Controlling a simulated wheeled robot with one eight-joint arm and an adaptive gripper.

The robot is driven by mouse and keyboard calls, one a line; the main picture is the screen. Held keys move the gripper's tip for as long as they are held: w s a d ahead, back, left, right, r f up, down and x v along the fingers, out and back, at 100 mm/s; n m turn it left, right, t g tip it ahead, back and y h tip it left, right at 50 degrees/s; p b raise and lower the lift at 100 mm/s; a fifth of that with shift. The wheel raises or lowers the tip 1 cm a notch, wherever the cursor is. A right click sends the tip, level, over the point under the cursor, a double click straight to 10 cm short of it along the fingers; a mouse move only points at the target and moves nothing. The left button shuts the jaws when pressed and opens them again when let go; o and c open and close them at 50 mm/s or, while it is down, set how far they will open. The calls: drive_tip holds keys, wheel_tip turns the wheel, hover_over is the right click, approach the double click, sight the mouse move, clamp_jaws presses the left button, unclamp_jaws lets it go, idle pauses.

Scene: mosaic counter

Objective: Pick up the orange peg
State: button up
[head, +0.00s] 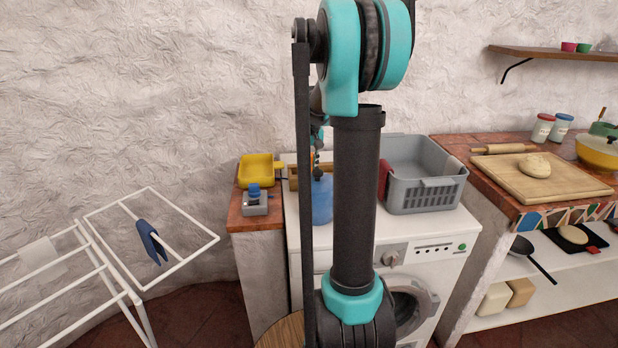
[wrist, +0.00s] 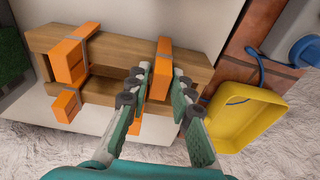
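A second orange peg (wrist: 69,62) sits further left on the box. Smaller orange pieces show lower down, at the left (wrist: 66,106) and below the fingers (wrist: 135,126); I cannot tell if they belong to the same pegs. My gripper (wrist: 162,78) is open, with one finger on each side of the nearer orange peg. Gaps seem to remain beside it. In the head view the box (head: 293,180) is mostly hidden behind my arm and a blue bottle.
A yellow tray (wrist: 238,120) lies close to my right finger in the wrist view. A grey device with a blue top (head: 255,201) stands in front of the tray. A grey basket (head: 425,197) is right of my arm on the washing machine (head: 432,262).

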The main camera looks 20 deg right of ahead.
clamp_jaws()
drive_tip(key=shift+r, duration=0.15)
